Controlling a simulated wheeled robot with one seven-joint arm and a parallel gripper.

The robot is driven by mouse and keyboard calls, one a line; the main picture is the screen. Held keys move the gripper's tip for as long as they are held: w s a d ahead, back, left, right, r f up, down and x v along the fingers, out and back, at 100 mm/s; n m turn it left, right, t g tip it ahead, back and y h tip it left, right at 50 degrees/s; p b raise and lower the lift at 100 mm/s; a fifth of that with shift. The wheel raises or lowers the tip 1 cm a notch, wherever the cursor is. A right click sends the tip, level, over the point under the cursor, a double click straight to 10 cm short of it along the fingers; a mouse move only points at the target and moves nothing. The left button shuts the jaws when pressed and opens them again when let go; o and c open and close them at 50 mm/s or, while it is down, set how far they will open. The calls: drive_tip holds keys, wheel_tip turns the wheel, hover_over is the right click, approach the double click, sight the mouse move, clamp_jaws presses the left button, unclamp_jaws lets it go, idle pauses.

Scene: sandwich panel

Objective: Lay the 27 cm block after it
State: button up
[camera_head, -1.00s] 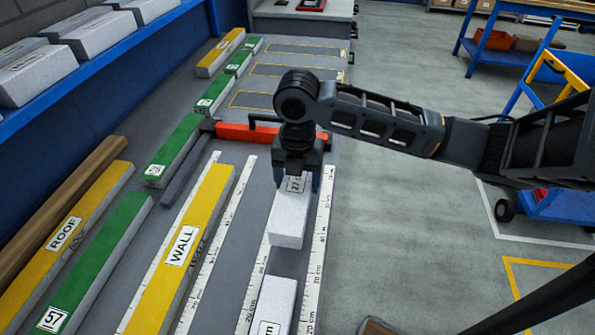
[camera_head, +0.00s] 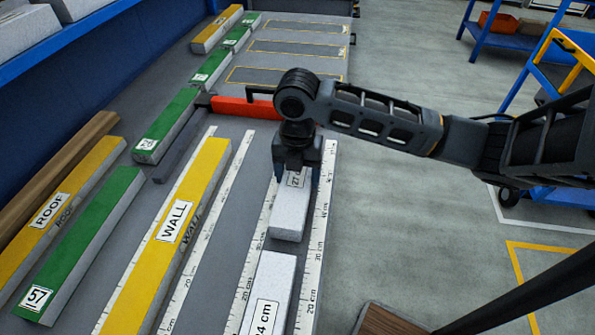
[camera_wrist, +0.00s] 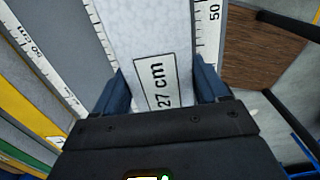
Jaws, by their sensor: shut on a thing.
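The white 27 cm block (camera_head: 289,215) is between the fingers of my gripper (camera_head: 297,178), which is shut on it. Its "27 cm" label (camera_wrist: 157,84) faces up in the wrist view, with a blue finger on each side. The block lies lengthwise in the lane between two white measuring strips. Another white block (camera_head: 266,285), with a label partly reading "4 cm", lies in the same lane nearer the camera. A small gap shows between the two blocks. Whether the held block touches the surface is hard to tell.
A yellow WALL bar (camera_head: 180,230) lies left of the lane. Farther left are a green 57 bar (camera_head: 85,235) and a yellow ROOF bar (camera_head: 75,185). A red bar (camera_head: 245,108) lies beyond my gripper. Outlined empty slots (camera_head: 290,75) are at the back.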

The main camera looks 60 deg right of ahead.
drive_tip(key=shift+f+b, duration=0.5)
drive_tip(key=shift+f, duration=0.05)
idle(0.4)
drive_tip(key=o, duration=1.1)
